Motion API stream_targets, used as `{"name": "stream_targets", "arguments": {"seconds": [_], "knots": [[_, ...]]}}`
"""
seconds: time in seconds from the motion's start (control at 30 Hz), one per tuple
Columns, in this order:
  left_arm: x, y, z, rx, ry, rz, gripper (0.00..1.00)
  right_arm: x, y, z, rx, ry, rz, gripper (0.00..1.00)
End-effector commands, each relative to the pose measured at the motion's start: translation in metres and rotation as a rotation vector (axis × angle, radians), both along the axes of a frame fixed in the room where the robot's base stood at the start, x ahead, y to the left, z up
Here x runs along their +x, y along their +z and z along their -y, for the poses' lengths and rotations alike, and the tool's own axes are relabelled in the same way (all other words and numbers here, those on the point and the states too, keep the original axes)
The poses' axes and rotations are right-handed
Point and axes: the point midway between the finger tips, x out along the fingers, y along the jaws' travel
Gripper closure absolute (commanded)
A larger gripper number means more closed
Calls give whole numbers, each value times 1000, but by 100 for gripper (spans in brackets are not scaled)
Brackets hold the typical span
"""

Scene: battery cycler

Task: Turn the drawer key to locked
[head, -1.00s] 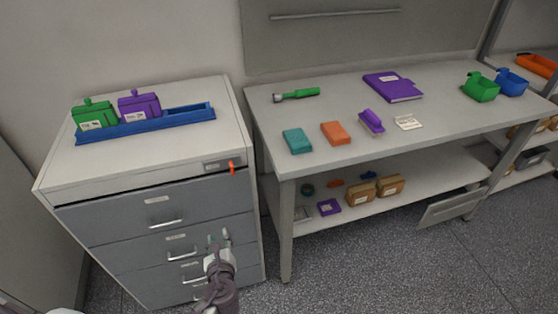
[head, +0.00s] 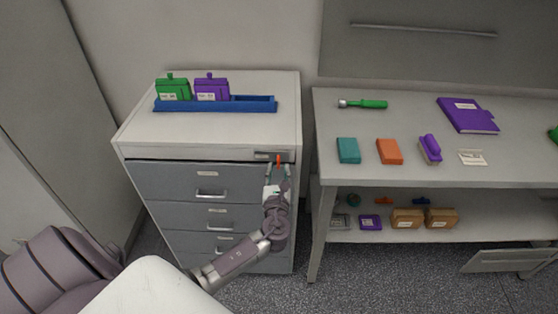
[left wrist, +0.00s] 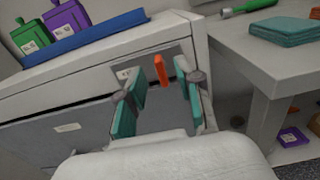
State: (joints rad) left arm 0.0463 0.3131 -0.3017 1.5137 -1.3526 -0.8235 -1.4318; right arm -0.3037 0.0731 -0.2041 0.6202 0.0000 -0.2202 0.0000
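The orange drawer key (head: 278,160) sits in a lock plate at the top right of the grey drawer cabinet (head: 220,138). It hangs roughly upright in the head view and tilts slightly in the left wrist view (left wrist: 161,71). My left gripper (head: 277,170) is open just below and in front of the key. In the left wrist view its teal fingertips (left wrist: 154,90) stand apart, with the key showing between them, beyond the tips. I cannot tell whether they touch it. My right gripper is not in view.
A blue rack (head: 215,105) with a green and a purple container stands on the cabinet. A workbench (head: 430,170) is close to the right, holding a green-handled tool (head: 370,104), coloured blocks and a purple book (head: 467,114). Open floor lies in front.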

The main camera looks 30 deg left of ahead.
Motion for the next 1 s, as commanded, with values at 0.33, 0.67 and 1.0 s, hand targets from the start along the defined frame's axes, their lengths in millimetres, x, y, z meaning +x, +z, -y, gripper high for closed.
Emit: {"name": "stream_targets", "arguments": {"seconds": [0.33,0.67,1.0], "knots": [[31,0,-19,-1,1,-1,65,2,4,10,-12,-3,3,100],[32,-1,-20,-1,0,0,73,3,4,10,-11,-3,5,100],[31,-1,-20,-1,1,-1,100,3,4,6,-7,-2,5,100]]}}
